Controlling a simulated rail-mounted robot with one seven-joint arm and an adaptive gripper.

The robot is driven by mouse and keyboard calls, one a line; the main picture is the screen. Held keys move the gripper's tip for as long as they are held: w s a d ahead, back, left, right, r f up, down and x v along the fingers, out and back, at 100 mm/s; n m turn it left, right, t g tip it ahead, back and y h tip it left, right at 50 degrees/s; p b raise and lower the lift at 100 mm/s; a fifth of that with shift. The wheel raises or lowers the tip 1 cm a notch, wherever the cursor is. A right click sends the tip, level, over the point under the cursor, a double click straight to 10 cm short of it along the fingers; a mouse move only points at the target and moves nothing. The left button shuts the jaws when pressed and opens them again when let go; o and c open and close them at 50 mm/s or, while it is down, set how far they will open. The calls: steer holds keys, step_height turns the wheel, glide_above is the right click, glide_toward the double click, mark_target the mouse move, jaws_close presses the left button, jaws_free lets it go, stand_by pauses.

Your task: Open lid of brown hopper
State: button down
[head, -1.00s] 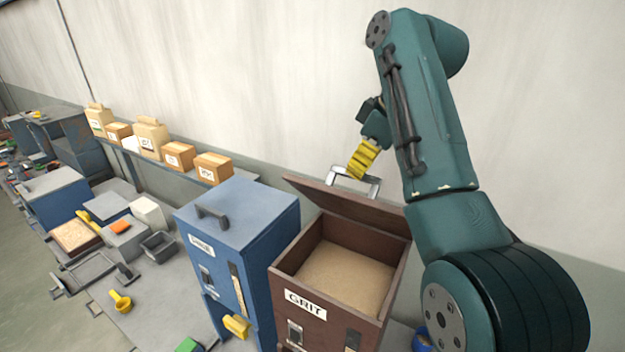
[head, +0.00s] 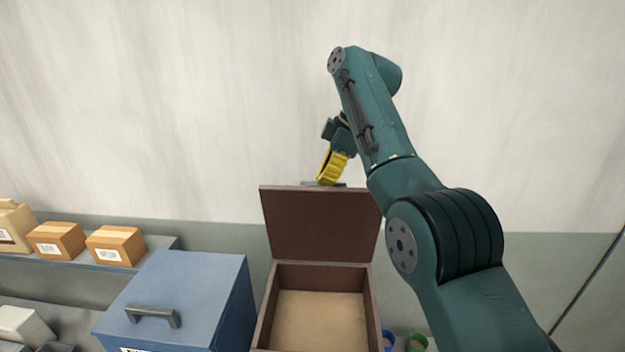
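The brown hopper (head: 265,325) stands at the bottom middle of the head view, with pale grit (head: 320,322) inside. Its brown lid (head: 320,225) is swung up and back, standing close to upright along the hopper's back edge. The lid's grey handle (head: 312,184) shows only in part at the lid's top edge. My gripper (head: 326,180), with yellow fingers, is at that handle, at the top of the lid. The fingertips are partly hidden behind the lid's edge, so I cannot tell whether they are closed on the handle.
A blue hopper (head: 190,295) with a shut lid and dark handle (head: 153,316) stands to the left. Cardboard boxes (head: 115,245) sit on a shelf behind it. A pale wall is behind.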

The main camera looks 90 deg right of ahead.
steer(key=shift+s+f, duration=0.25)
steer(key=shift+f, duration=0.75)
steer(key=c, duration=1.3)
jaws_free()
steer(key=shift+s+f, duration=0.1)
steer(key=shift+o, duration=1.1)
steer(key=shift+a, duration=0.1)
steer(key=shift+r, duration=0.35)
steer(key=shift+r, duration=0.1)
steer(key=shift+r, duration=0.1)
